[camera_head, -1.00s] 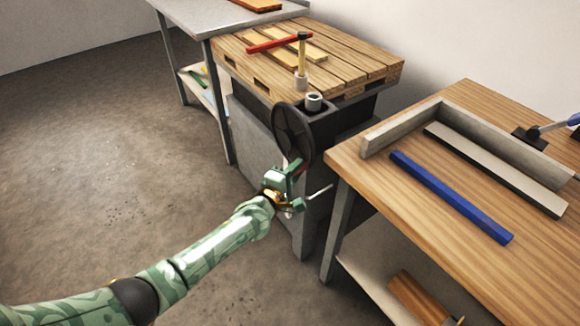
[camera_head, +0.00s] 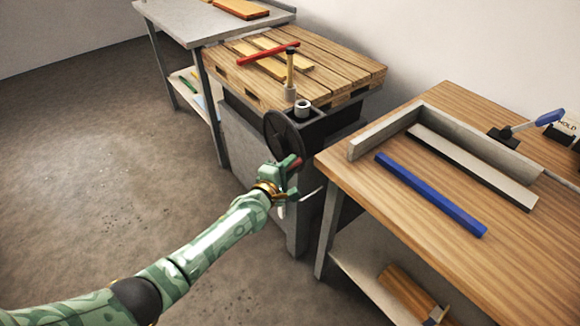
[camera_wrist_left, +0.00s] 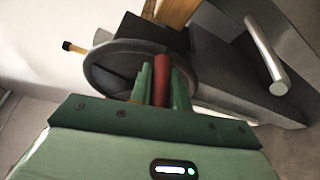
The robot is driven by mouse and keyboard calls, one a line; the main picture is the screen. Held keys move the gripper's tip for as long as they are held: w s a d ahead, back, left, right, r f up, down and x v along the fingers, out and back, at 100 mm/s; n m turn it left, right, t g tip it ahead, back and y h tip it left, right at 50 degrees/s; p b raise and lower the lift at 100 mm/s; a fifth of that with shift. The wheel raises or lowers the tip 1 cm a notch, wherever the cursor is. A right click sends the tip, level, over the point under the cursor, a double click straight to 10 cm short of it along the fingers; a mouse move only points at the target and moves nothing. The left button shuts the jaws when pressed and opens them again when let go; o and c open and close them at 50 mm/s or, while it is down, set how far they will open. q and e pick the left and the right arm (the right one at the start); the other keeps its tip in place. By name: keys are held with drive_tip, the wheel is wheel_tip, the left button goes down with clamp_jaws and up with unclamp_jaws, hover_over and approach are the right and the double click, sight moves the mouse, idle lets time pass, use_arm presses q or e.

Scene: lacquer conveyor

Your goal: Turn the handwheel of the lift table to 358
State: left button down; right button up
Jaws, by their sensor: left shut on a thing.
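The dark round handwheel (camera_head: 282,133) stands on the near side of the lift table (camera_head: 345,118), which has a dark body and a wooden slatted top. My left gripper (camera_head: 284,170) is shut on the wheel's red handle (camera_head: 297,162), at the lower right of the rim. In the left wrist view, the red handle (camera_wrist_left: 161,82) stands between the two green fingers, with the wheel (camera_wrist_left: 105,49) behind it. The gripper partly hides the lower rim. No reading of the wheel is legible. My right gripper is not in view.
A workbench (camera_head: 440,150) at right holds a blue bar (camera_head: 430,195) and a grey angled fence (camera_head: 385,137). A grey table (camera_head: 200,28) stands behind at left. Floor at left is clear.

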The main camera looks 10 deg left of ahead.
use_arm(q)
drive_tip(key=shift+w+a+r, duration=0.1)
drive_tip(key=shift+r, duration=0.1)
drive_tip(key=c, duration=1.3)
unclamp_jaws()
drive_tip(key=shift+f, duration=0.1)
drive_tip(key=p+v, duration=0.6)
drive_tip(key=v, duration=1)
drive_tip(key=shift+a, duration=0.1)
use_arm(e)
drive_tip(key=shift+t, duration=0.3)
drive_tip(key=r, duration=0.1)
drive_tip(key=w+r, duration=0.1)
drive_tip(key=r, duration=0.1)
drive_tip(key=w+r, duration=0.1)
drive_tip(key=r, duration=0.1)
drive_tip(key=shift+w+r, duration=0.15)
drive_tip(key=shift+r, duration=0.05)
